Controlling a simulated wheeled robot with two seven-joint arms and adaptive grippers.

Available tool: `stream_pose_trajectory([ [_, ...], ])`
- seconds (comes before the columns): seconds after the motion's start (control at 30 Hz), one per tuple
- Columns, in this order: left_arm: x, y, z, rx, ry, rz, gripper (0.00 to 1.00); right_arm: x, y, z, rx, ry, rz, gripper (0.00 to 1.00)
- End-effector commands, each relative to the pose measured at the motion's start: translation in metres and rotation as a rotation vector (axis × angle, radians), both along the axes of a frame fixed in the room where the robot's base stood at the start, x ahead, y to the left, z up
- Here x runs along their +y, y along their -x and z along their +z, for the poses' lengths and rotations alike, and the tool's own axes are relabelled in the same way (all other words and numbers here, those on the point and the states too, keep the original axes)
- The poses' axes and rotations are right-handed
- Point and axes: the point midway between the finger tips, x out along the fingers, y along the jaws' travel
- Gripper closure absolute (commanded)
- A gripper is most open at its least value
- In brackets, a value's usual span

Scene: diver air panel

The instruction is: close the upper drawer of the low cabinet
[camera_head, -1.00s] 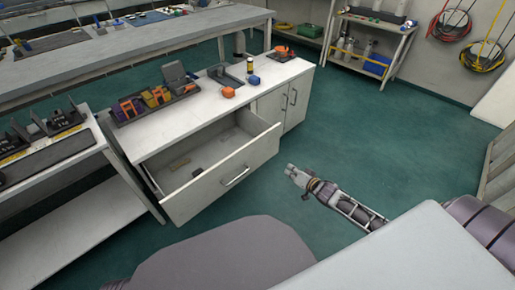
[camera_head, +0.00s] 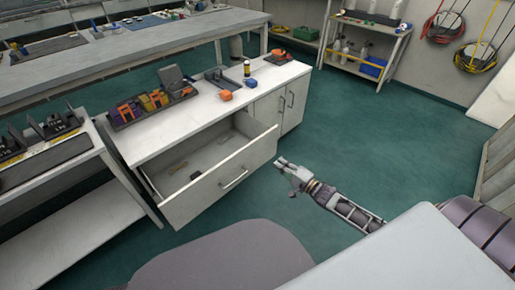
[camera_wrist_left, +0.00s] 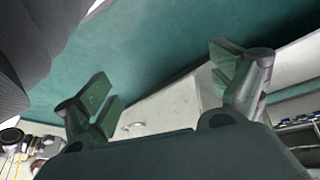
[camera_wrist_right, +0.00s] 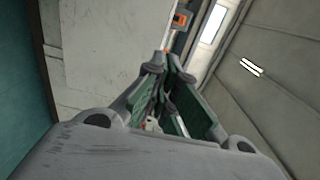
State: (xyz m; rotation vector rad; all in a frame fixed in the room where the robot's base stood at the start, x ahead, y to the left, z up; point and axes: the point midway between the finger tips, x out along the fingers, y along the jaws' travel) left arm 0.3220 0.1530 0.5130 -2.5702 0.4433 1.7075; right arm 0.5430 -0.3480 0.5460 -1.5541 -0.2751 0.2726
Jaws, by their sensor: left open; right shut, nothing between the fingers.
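The low cabinet (camera_head: 140,148) has a white top and stands left of centre in the head view. Its upper drawer (camera_head: 222,183) is pulled far out, with a bar handle (camera_head: 234,180) on its front and a few small items on its floor. My right gripper (camera_head: 281,162) is shut and empty, in front of and to the right of the drawer front, apart from it in the head view. Its closed fingers also show in the right wrist view (camera_wrist_right: 166,68). My left gripper (camera_wrist_left: 165,92) is open and empty in the left wrist view; the head view does not clearly show it.
An orange block (camera_head: 225,95), a tray of coloured pieces (camera_head: 150,103) and other small things stand on the cabinet top. Cabinet doors (camera_head: 268,112) beside the drawer are shut. A side table (camera_head: 60,163) stands at the left. Green floor (camera_head: 350,130) to the right is clear.

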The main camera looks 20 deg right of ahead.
Motion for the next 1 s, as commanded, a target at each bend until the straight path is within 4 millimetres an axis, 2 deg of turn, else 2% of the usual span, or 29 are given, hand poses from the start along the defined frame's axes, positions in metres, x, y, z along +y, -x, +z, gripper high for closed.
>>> stream_pose_trajectory([
  [0.57, -0.001, -0.001, -0.005, -0.006, 0.006, 0.001, 0.06, 0.002, -0.006, -0.001, 0.001, -0.001, 0.0, 1.0],
  [1.0, -0.009, -0.005, -0.03, -0.047, 0.05, 0.012, 0.06, 0.013, -0.037, -0.001, -0.001, -0.001, -0.001, 1.0],
])
